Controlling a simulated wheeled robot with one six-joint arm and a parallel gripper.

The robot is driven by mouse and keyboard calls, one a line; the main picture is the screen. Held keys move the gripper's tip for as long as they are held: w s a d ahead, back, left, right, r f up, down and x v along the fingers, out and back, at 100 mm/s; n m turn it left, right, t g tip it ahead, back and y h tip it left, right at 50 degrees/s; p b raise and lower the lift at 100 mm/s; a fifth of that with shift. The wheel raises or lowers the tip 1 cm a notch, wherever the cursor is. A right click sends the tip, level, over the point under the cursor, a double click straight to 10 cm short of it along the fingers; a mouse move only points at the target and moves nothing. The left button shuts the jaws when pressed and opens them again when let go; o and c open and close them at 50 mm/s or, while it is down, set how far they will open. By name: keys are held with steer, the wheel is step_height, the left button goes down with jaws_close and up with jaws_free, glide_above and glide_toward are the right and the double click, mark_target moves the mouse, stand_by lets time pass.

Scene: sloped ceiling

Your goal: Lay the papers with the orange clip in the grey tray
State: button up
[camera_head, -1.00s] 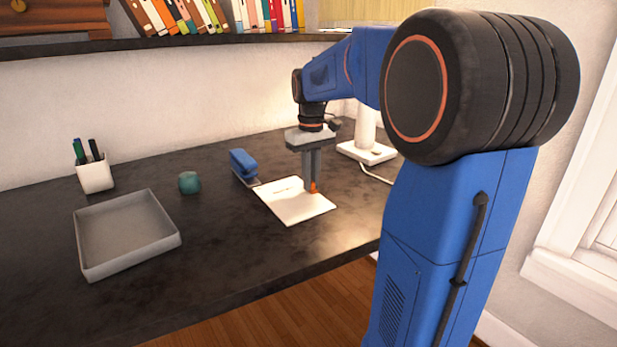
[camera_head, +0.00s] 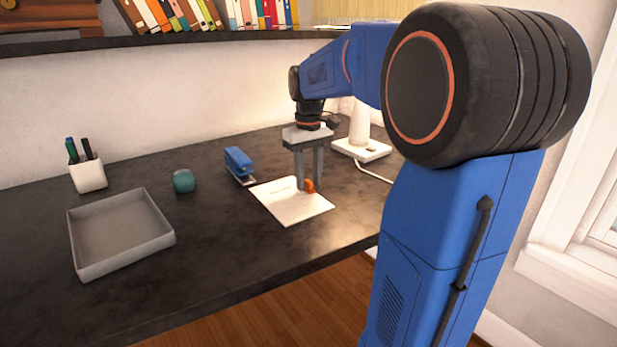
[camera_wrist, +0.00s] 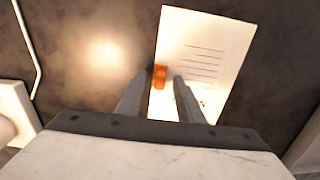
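The papers (camera_head: 285,205) lie flat on the dark desk, right of the grey tray; they also show in the wrist view (camera_wrist: 205,50). The orange clip (camera_head: 309,185) sits at the papers' right edge; it also shows in the wrist view (camera_wrist: 159,76). My gripper (camera_head: 309,188) is open, pointing down, with its fingertips low at the clip. In the wrist view the two fingers (camera_wrist: 163,82) stand apart with the clip between their tips; I see no clear contact. The grey tray (camera_head: 168,240) stands empty on the desk at the left.
A blue stapler (camera_head: 239,163) stands just behind the papers. A teal ball-like object (camera_head: 183,181) and a white pen cup (camera_head: 88,176) stand behind the tray. A white lamp base (camera_head: 361,149) with a cable is behind my gripper. The desk between tray and papers is clear.

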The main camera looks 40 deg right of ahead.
steer(key=shift+r, duration=0.1)
step_height(320, 180, up, 17)
stand_by(0.6)
steer(key=shift+r, duration=0.1)
